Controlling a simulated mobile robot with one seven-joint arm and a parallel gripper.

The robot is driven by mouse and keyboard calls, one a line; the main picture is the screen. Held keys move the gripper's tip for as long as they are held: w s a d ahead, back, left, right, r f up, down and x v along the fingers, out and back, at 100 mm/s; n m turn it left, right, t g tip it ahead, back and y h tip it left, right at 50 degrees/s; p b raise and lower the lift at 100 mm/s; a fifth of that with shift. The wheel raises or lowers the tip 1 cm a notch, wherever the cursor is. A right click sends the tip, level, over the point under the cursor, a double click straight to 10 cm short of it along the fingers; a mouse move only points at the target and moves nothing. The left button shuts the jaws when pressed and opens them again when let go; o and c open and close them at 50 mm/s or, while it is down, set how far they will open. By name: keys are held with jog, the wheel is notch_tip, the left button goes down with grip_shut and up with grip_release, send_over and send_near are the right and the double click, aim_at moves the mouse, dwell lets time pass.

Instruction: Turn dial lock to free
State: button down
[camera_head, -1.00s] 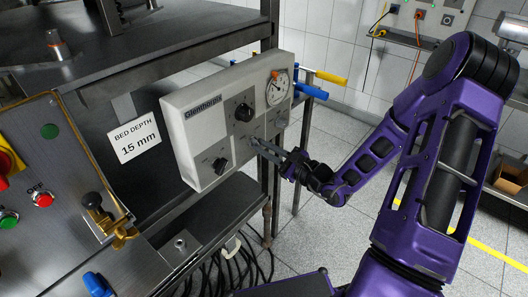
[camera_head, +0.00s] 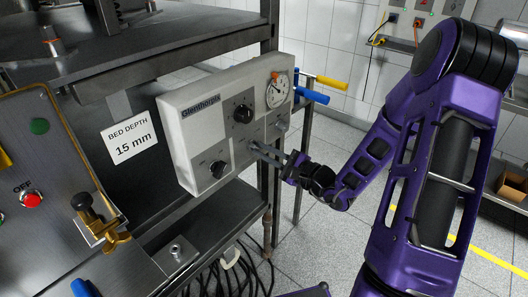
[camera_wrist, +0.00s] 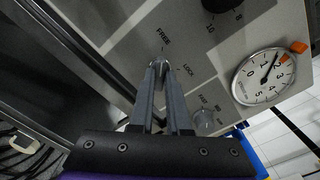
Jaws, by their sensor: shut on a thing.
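The control box (camera_head: 205,132) is a pale panel with black knobs, a gauge and small metal dials. The dial lock (camera_wrist: 159,66) is a small metal knob with FREE and LOCK printed around it in the wrist view. My gripper (camera_wrist: 160,76) is shut on the dial lock, its two long grey fingers on either side of it. The fingers hide most of the dial, and I cannot tell clearly which way it points. In the head view my gripper (camera_head: 254,147) reaches the panel's lower middle from the right.
A black knob (camera_head: 243,113) sits above the dial and another black knob (camera_head: 217,169) is at lower left. A round gauge (camera_head: 277,90) is at upper right. A second metal dial (camera_wrist: 204,118) is close to the fingers. Blue and yellow handles (camera_head: 330,82) stick out behind the box.

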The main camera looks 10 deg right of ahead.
jog(key=c, duration=0.9)
grip_release()
jog(key=shift+s+d, duration=0.1)
jog(key=v, duration=1.7)
